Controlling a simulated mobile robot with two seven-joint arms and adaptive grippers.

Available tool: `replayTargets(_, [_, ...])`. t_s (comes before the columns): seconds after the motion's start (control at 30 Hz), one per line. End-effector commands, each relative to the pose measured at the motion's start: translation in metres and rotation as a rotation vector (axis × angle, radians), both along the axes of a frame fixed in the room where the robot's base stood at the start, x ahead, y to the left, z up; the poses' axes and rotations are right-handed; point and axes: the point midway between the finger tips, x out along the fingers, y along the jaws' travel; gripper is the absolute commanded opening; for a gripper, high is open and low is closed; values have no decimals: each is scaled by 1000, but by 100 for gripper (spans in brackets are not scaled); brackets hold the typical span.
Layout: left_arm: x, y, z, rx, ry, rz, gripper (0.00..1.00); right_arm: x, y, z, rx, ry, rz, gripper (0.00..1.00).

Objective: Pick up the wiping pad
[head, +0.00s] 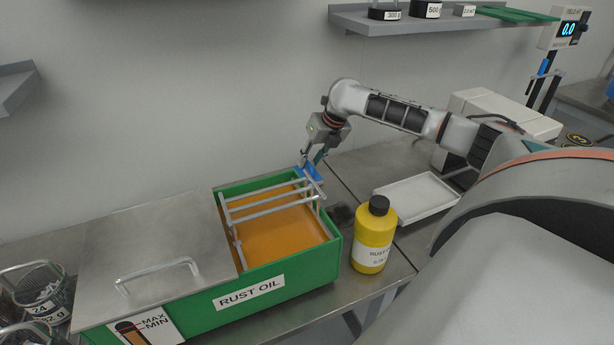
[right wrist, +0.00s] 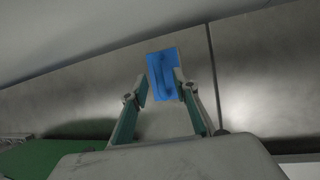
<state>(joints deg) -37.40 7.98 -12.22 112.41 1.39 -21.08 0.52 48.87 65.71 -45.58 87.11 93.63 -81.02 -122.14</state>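The wiping pad, a small blue rectangular block (head: 313,173), shows at the back right corner of the green tank in the head view. Whether it rests on the bench behind the tank or on its rim is hard to tell. It also shows in the right wrist view (right wrist: 162,74), just beyond my fingertips. My right gripper (head: 312,163) points down at the pad. In the right wrist view its fingers (right wrist: 161,92) are apart, with the right fingertip overlapping the pad's edge and the left one beside it. No firm grip shows. My left gripper is not in view.
The green rust oil tank (head: 262,291) holds orange liquid under a metal rack (head: 262,200); a steel lid (head: 150,243) covers its left part. A yellow bottle (head: 374,235) and a white tray (head: 416,198) stand right of it. Wire baskets (head: 38,285) are at far left.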

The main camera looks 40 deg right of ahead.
Motion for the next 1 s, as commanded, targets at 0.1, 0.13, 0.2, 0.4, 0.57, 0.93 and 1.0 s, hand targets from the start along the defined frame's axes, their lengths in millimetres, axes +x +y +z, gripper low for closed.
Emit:
replayTargets(0.1, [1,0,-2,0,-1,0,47,4,1,-9,1,0,0,29])
replayTargets(0.13, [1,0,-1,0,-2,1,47,4,1,-10,1,0,0,29])
replayTargets(0.2, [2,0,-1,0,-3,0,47,5,1,-10,0,0,1,29])
replayTargets(0.4, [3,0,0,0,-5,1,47,5,1,-9,-1,-1,1,16])
replayTargets(0.57, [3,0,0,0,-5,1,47,5,1,-9,0,-1,0,0])
replayTargets(0.93, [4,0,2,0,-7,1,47,5,0,1,0,-3,0,0])
replayTargets(1.0, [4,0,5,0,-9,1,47,5,0,12,-1,-5,-1,0])
